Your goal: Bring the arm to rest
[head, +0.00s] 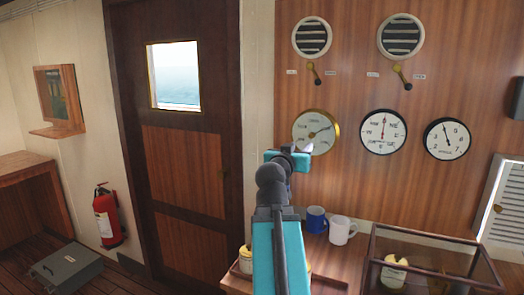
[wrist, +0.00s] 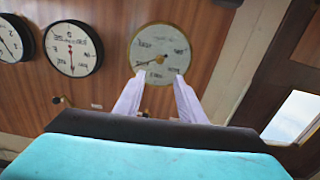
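I cannot tell how far the fingertips are from the wall. My arm hides part of the counter.
The wooden counter (head: 338,262) below holds a blue mug (head: 316,219), a white mug (head: 341,230) and a glass case (head: 425,252). Two levers (head: 313,73) (head: 403,76) stick out of the panel. A fire extinguisher (head: 107,217) and a grey case (head: 65,272) are left of the door (head: 185,150).

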